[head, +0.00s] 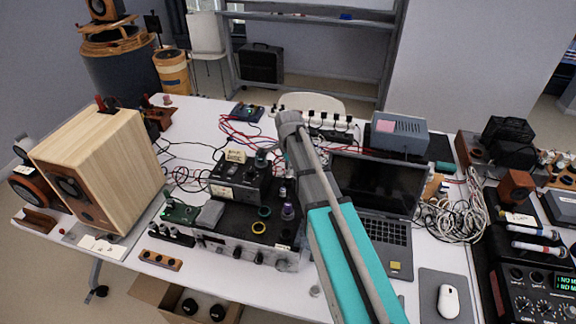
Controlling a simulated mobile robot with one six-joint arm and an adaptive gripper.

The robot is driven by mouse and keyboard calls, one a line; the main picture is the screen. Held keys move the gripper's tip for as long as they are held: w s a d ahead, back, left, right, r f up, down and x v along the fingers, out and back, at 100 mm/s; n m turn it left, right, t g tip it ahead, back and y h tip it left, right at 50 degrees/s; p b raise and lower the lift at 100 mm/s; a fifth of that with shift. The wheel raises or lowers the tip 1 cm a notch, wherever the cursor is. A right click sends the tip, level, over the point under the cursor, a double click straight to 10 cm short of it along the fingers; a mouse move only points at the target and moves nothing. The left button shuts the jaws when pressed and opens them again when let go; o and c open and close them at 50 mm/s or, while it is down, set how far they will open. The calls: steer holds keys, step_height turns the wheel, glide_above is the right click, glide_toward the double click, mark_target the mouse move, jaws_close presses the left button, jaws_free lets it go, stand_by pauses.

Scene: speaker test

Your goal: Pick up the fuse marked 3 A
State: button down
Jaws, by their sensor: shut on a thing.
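I cannot make out my gripper in the head view. Only my arm shows, rising from the bottom edge over the middle of the bench, and it covers part of what lies behind it. I cannot identify the fuse marked 3 A, and no marking of that kind is readable. A small wooden block (160,260) with several small dark pieces or holes lies at the front left edge of the white table (125,277). I cannot tell whether those are fuses.
A wooden loudspeaker (128,165) stands at the left. Black electronics (240,183) and a green circuit board (180,212) fill the middle. A laptop (378,190), a grey box (400,134), coiled cables (450,215) and a white mouse (448,301) are at the right.

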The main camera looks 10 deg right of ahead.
steer(key=s+r+p, duration=0.7)
steer(key=s+r, duration=0.1)
steer(key=s, duration=0.4)
steer(key=shift+s+d+r+p, duration=0.25)
steer(key=shift+s+d+p, duration=0.05)
steer(key=shift+s+d, duration=0.15)
